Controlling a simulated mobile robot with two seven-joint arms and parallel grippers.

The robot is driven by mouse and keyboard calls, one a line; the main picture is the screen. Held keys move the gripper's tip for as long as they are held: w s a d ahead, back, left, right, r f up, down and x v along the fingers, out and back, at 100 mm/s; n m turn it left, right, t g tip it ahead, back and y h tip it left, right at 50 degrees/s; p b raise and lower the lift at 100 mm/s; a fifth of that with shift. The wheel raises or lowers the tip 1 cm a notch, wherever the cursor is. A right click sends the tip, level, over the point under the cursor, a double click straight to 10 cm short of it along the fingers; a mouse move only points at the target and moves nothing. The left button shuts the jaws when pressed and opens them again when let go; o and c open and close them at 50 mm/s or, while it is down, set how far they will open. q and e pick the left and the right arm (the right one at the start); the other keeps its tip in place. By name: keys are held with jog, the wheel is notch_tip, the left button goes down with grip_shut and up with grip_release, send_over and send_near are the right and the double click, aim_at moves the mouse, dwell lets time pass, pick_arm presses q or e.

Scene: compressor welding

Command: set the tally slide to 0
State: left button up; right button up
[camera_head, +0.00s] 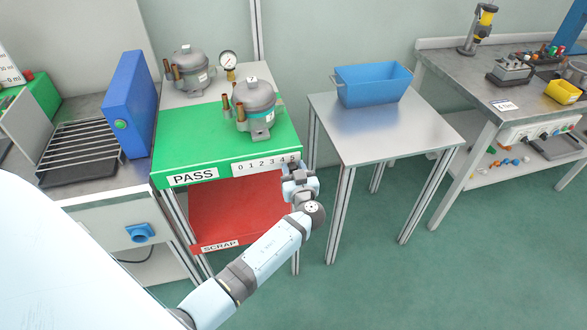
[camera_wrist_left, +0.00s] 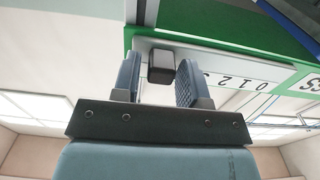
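The tally strip (camera_head: 266,165) is a white plate with the digits 0 to 5, on the front edge of the green PASS table (camera_head: 167,172). In the left wrist view the strip (camera_wrist_left: 232,77) appears upside down, with 0 toward the right. The tally slide (camera_wrist_left: 161,66) is a small dark block near the high-number end, beyond and between my fingers. My left gripper (camera_head: 300,172) is at the strip's right end, near the 5. In the wrist view the gripper (camera_wrist_left: 158,82) is open, its fingers either side of the slide, with a gap visible on the left. My right gripper is out of view.
Two grey compressors (camera_head: 254,103) (camera_head: 189,70) and a gauge (camera_head: 229,62) are on and behind the PASS table. A red SCRAP shelf (camera_head: 236,211) lies below. A steel table with a blue bin (camera_head: 373,84) stands to the right, and a blue box (camera_head: 131,104) to the left.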

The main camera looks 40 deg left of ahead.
aim_at(238, 173)
pick_arm(q)
grip_shut()
jog(key=shift+s+a+f, duration=0.15)
jog(key=shift+s+a, duration=0.1)
jog(key=s+a+b, duration=0.4)
jog(key=s, duration=0.1)
jog(key=s+a+b, duration=0.1)
jog(key=s+a, duration=0.1)
jog(key=s, duration=0.1)
jog(key=shift+a+f+b, duration=0.1)
jog(key=shift+a+b, duration=0.3)
jog(key=s+a, duration=0.1)
jog(key=s+b, duration=0.1)
jog(key=s+a, duration=0.1)
jog(key=shift+a+r, duration=0.25)
jog(key=shift+a, duration=0.1)
jog(key=shift+s, duration=0.1)
jog(key=shift+c, duration=0.3)
grip_release()
jog(key=o, duration=0.4)
jog(key=shift+s+a, duration=0.1)
jog(key=shift+a, duration=0.05)
jog(key=shift+c, duration=0.2)
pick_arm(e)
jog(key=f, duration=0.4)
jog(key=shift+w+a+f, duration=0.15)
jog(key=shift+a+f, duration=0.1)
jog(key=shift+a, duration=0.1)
